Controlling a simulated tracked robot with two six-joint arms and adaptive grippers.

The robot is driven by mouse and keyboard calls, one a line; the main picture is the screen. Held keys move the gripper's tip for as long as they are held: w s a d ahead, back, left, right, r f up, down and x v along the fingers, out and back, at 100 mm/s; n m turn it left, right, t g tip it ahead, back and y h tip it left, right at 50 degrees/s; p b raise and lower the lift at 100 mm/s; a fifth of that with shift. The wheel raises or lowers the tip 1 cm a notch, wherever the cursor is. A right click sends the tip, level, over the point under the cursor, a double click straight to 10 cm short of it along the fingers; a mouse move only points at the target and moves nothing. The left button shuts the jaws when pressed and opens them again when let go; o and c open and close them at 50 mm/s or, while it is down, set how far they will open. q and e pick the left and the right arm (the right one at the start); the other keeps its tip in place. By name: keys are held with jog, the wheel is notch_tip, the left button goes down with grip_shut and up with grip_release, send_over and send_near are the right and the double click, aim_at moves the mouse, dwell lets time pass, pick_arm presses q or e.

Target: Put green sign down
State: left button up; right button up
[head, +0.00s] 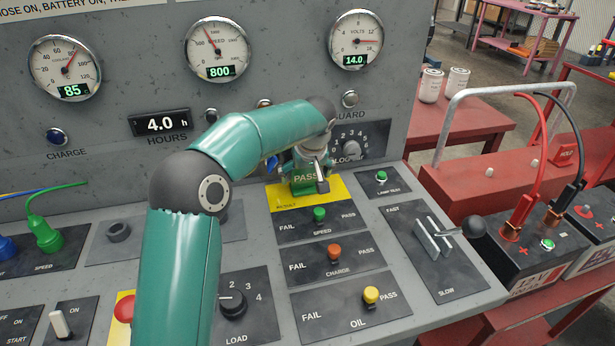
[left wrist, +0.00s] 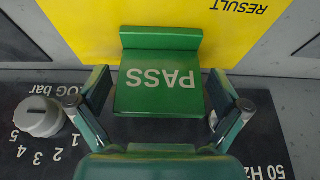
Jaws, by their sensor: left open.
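The green sign (head: 304,186) reads PASS and sits on the yellow RESULT plate (head: 338,191) of the console. In the left wrist view the sign (left wrist: 160,98) shows upside down, its raised bar along the yellow plate (left wrist: 150,20). My left gripper (head: 310,167) is at the sign, its arm reaching across the console. In the left wrist view its two fingers stand open on either side of the sign, with a gap on each side. My left gripper hides part of the sign in the head view. My right gripper is not in view.
Below the plate are the speed (head: 320,214), charge (head: 334,251) and oil (head: 371,294) switches. A grey selector knob (left wrist: 38,116) is beside the left finger in the left wrist view. A black-knobbed lever (head: 473,228) stands right. Gauges line the panel behind.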

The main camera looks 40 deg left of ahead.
pick_arm(q)
jog(key=v, duration=1.1)
jog(key=shift+r, duration=0.4)
